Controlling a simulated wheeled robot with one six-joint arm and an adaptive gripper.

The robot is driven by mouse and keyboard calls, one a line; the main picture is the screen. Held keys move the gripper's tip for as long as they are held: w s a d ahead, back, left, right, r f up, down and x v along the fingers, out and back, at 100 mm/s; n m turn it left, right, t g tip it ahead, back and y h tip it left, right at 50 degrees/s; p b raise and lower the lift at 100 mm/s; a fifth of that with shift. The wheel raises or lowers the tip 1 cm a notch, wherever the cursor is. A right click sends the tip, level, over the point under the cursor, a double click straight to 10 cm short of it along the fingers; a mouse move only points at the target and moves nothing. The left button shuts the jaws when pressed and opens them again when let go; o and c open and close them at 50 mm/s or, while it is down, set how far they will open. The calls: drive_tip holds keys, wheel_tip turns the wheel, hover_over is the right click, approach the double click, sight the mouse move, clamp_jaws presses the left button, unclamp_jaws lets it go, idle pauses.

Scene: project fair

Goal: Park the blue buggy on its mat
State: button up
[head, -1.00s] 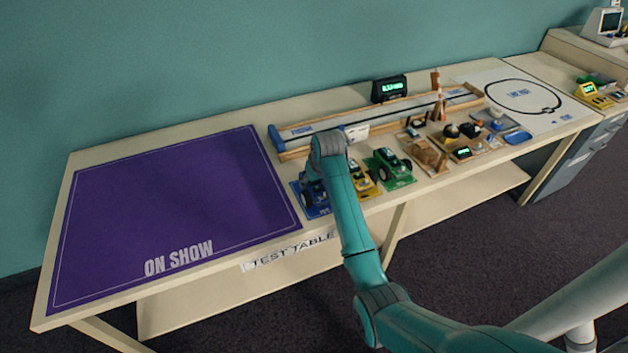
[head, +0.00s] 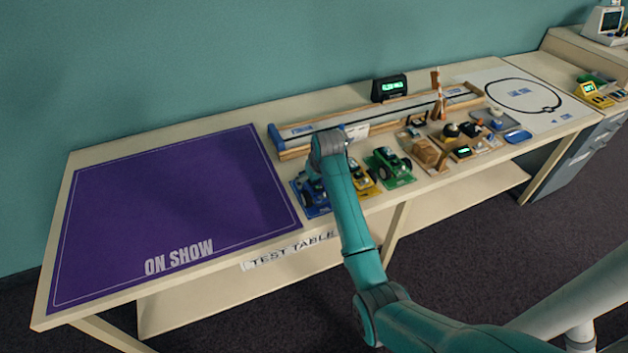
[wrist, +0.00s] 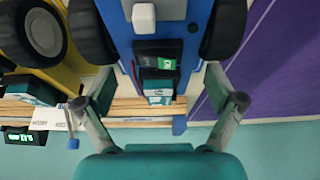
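The blue buggy (wrist: 190,45) fills the upper middle of the wrist view, with black wheels on either side. In the head view the blue buggy (head: 308,192) is partly behind my arm, at the near edge of the table. It stands over a blue mat (head: 318,211), most of which is hidden. My gripper (wrist: 160,82) is open, one finger on each side of the buggy's blue body. I cannot tell whether the fingers touch it. In the head view my gripper is hidden behind my arm.
A yellow buggy (head: 363,178) and a green buggy (head: 388,166) stand close to the right. A long wooden track (head: 300,154) lies behind them. The purple ON SHOW area (head: 170,205) to the left is clear.

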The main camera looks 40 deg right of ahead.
drive_tip(key=v, duration=1.2)
